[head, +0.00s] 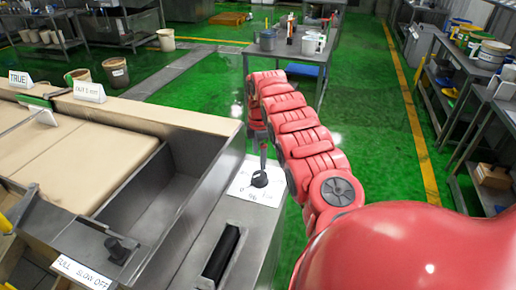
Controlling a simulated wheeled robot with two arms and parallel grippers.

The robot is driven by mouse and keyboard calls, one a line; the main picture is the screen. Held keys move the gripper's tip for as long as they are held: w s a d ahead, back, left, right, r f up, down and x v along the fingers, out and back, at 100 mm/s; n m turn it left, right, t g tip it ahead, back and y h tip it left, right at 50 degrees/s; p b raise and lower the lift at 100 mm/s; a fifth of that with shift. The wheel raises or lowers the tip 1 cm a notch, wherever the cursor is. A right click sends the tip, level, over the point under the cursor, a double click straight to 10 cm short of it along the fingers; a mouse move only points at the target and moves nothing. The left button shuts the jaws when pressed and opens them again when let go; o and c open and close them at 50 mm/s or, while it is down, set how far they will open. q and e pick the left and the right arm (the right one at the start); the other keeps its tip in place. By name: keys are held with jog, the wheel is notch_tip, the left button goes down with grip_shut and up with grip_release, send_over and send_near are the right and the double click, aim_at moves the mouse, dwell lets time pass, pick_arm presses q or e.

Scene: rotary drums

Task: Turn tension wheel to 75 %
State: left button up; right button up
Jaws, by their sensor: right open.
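A small black knob (260,179) with a dark upright stem sits on a white marked plate (240,188) on top of the grey machine; it appears to be the tension wheel. The plate's markings are too small to read surely, so I cannot tell its setting. My red right arm reaches over from the lower right and bends down beyond the plate. My right gripper (260,138) is open, just behind and above the knob, small and partly hidden by the arm. I cannot tell whether it touches the stem. My left gripper is out of view.
Another black knob (117,249) stands by a label (82,273) reading FULL SLOW OFF. A slot with a black bar (221,254) lies nearer me. A grey table (284,48) with pots stands beyond, and loaded shelves (462,110) at right. Green floor between is clear.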

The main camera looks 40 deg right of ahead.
aim_at(259, 175)
notch_tip(259, 175, down, 10)
jog(key=shift+a+r+p, duration=0.1)
jog(key=shift+r+p, duration=0.1)
jog(key=shift+p, duration=0.15)
jog(key=shift+f, duration=0.35)
jog(key=c, duration=1.3)
